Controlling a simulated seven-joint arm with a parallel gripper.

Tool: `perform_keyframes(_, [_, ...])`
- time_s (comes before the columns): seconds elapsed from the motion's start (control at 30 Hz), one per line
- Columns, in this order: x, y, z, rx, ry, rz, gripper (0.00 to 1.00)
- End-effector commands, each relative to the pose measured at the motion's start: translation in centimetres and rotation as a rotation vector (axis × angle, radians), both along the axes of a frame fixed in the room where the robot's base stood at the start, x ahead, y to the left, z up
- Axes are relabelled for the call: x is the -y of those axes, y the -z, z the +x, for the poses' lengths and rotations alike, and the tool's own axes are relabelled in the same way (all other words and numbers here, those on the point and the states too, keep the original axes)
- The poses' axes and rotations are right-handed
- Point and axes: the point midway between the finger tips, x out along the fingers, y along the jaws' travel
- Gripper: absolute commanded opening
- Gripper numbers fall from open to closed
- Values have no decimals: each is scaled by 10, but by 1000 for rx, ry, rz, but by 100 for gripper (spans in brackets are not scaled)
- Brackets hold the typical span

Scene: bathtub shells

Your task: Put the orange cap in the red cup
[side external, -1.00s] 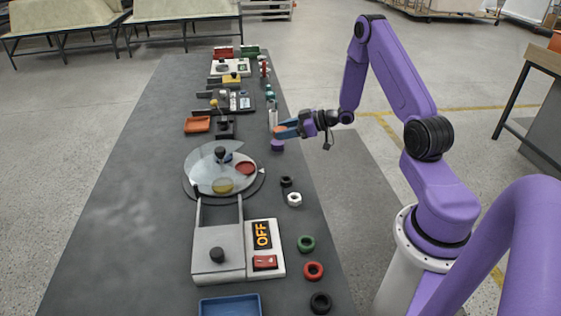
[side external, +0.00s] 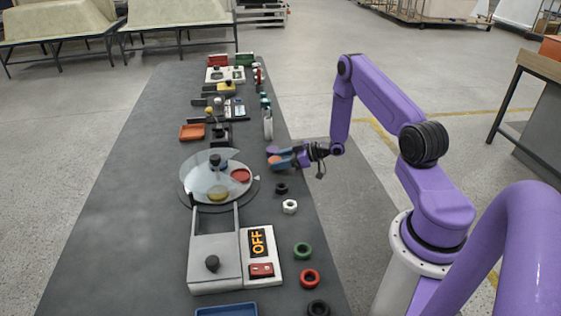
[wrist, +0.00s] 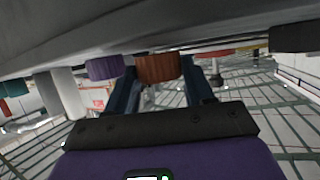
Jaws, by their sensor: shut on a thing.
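My gripper (side external: 276,161) is shut on the orange cap (side external: 273,160) beside the table's right edge. In the wrist view the orange cap (wrist: 158,68) sits between the two blue fingers (wrist: 160,92). I cannot tell its exact height above the table. The red cup (side external: 240,175) is on the round turntable (side external: 187,196), left of and nearer the camera than my gripper, apart from it. A clear cover lies over part of the turntable. A yellow cup (side external: 218,194) is beside the red one.
A purple cap (side external: 272,150) stands just behind my gripper. A black nut (side external: 281,188), a white nut (side external: 290,207) and green and red rings (side external: 310,278) line the right edge nearer the camera. A switch box (side external: 262,245) reads OFF. The table's left side is clear.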

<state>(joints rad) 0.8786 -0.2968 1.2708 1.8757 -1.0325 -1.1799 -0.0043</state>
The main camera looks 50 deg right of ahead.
Motion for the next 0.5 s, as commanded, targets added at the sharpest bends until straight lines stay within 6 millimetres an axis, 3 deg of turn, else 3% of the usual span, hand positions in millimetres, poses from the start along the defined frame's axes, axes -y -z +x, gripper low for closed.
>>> perform_keyframes(0.5, [0,8,0,1,1,-1,24])
